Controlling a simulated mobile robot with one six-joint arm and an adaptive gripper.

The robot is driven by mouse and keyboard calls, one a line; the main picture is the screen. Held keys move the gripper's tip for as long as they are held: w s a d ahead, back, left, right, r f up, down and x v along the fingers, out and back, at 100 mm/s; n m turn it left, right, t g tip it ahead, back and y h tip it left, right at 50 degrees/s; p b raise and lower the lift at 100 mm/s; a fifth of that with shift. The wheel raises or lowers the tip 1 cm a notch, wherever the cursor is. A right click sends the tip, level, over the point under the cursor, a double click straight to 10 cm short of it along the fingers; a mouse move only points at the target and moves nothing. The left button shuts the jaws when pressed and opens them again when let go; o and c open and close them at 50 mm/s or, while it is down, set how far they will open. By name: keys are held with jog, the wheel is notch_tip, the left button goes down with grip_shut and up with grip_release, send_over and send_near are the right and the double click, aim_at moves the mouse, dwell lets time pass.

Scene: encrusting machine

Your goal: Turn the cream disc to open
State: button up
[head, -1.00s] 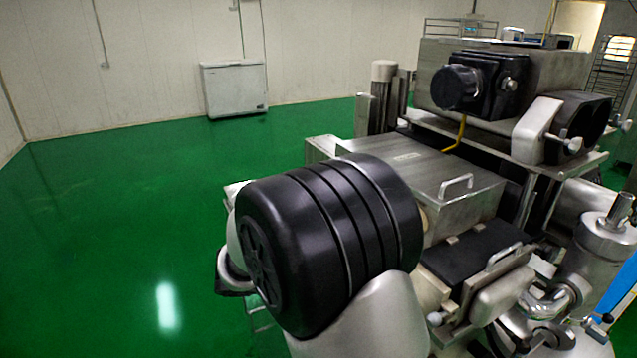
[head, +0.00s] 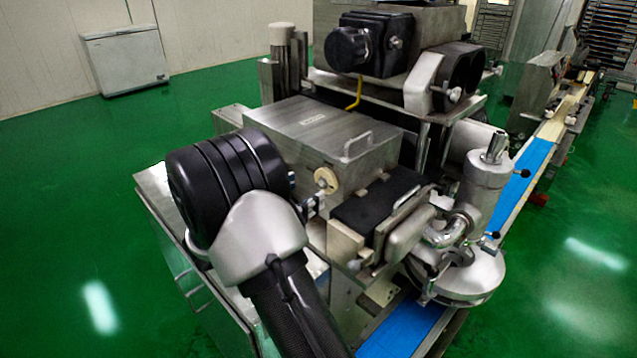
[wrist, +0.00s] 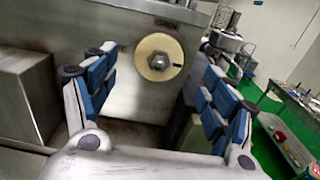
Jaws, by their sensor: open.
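The cream disc (head: 326,180) is a small round knob with a metal centre on the side of the steel machine housing (head: 300,130). In the wrist view the disc (wrist: 159,57) faces me, with a small dark slot near its right edge. My gripper (wrist: 155,75) is open, with blue-padded fingers to the left and right of the disc in the picture. The disc shows whole between the fingers, and I see no contact. In the head view my gripper (head: 312,205) is mostly hidden behind my own arm, close to the disc.
A black block (head: 380,195) and a steel handle (head: 358,143) are near the disc. A steel cylinder with pipes (head: 488,190) stands to the right, above a blue conveyor belt (head: 530,160). Open green floor (head: 80,220) lies to the left.

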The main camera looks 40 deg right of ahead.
aim_at(324, 180)
jog(key=d, duration=0.5)
jog(key=shift+w+d, duration=0.25)
jog(key=shift+d, duration=0.1)
jog(key=shift+c, duration=0.3)
jog(key=c, duration=1)
